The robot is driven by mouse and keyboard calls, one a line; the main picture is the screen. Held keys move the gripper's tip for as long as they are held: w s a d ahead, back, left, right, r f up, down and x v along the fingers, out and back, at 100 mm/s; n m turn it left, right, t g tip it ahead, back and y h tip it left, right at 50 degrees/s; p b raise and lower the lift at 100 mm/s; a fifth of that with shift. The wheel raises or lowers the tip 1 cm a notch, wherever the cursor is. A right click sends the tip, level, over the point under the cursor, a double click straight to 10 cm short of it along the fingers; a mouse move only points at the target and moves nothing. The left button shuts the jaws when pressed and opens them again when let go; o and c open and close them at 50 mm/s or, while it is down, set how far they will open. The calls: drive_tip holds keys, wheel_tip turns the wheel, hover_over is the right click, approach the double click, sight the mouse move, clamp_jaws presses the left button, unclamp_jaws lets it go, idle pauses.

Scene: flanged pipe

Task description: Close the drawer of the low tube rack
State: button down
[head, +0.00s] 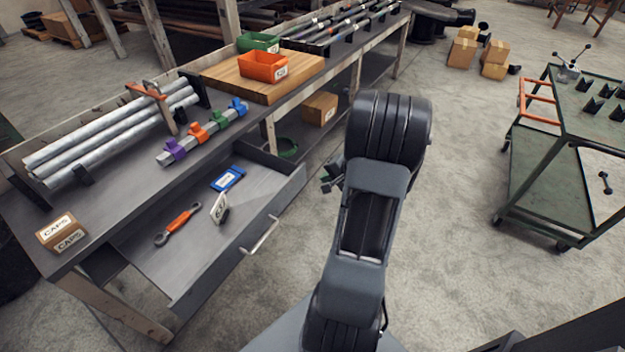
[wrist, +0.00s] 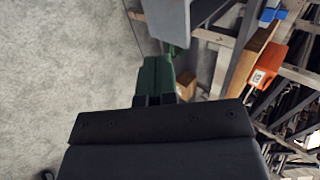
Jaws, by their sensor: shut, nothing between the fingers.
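The drawer (head: 190,262) of the low tube rack (head: 130,185) stands pulled out from under the bench top. Its bar handle (head: 260,235) is on the front face, toward my arm. My gripper (head: 328,184) is to the right of the drawer's far front corner, partly hidden by my arm. In the wrist view my green gripper (wrist: 167,72) is shut and empty, close to a grey panel that seems part of the drawer.
On the bench are metal tubes (head: 110,135), colored clips on a bar, a CAPS box (head: 60,232) and an orange bin (head: 263,67) on a wooden board. A green cart (head: 550,180) stands at the right.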

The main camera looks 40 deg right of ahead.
sight(294, 179)
drive_tip(key=x, duration=0.7)
drive_tip(key=w+r+x, duration=0.1)
drive_tip(key=x, duration=0.2)
drive_tip(key=shift+w+a+f, duration=0.1)
drive_tip(key=shift+w+a, duration=0.1)
drive_tip(key=shift+a, duration=0.1)
drive_tip(key=shift+w+a, duration=0.2)
drive_tip(key=shift+w, duration=0.65)
